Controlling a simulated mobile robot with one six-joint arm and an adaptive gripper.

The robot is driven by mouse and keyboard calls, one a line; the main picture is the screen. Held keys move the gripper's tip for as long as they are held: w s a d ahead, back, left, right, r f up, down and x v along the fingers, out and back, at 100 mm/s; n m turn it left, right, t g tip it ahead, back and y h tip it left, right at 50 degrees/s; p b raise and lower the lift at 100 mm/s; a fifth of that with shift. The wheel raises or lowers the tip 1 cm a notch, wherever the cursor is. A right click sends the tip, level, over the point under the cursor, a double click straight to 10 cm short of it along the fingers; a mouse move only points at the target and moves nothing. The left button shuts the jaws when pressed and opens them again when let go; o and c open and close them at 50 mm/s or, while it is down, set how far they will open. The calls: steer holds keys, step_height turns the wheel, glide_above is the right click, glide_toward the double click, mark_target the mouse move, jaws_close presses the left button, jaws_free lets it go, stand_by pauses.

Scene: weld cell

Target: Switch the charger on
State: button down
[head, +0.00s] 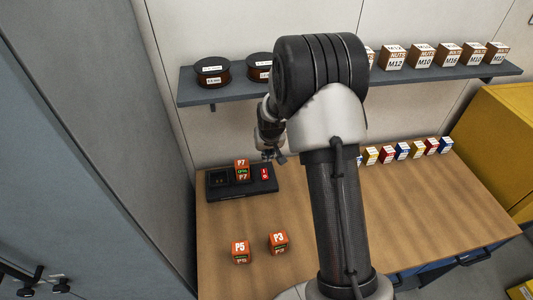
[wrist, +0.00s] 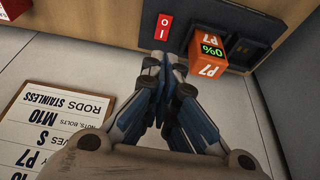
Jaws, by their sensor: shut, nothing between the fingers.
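The black charger (head: 257,188) lies on the wooden bench by the back wall; it also shows in the wrist view (wrist: 226,16). An orange battery marked P7 (head: 242,173) sits in its middle bay, and a green readout shows on it in the wrist view (wrist: 208,54). The left bay is empty. A red switch (head: 264,174) marked I and O is at the charger's right end; it is near in the wrist view (wrist: 163,27). My gripper (wrist: 165,60) is shut and empty, its tips close to the switch. Whether they touch it, I cannot tell.
Orange batteries P5 (head: 241,252) and P3 (head: 278,243) stand on the bench front. Above, a grey shelf (head: 226,95) holds spools and nut boxes. Small coloured boxes (head: 402,151) line the bench back. A lettered board (wrist: 55,125) shows in the wrist view. A grey cabinet (head: 90,120) stands left.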

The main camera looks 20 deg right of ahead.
steer(key=w+b, duration=0.1)
steer(key=b, duration=0.2)
steer(key=shift+r+b, duration=0.15)
steer(key=shift+b, duration=0.25)
steer(key=shift+r, duration=0.1)
steer(key=b, duration=0.1)
glide_toward(264, 174)
steer(key=w+f, duration=0.2)
steer(key=w+d+f, duration=0.1)
steer(key=w+f, duration=0.2)
steer(key=shift+w+d, duration=0.15)
steer(key=shift+w, duration=0.15)
steer(key=shift+f, duration=0.15)
steer(key=shift+w+f, duration=0.1)
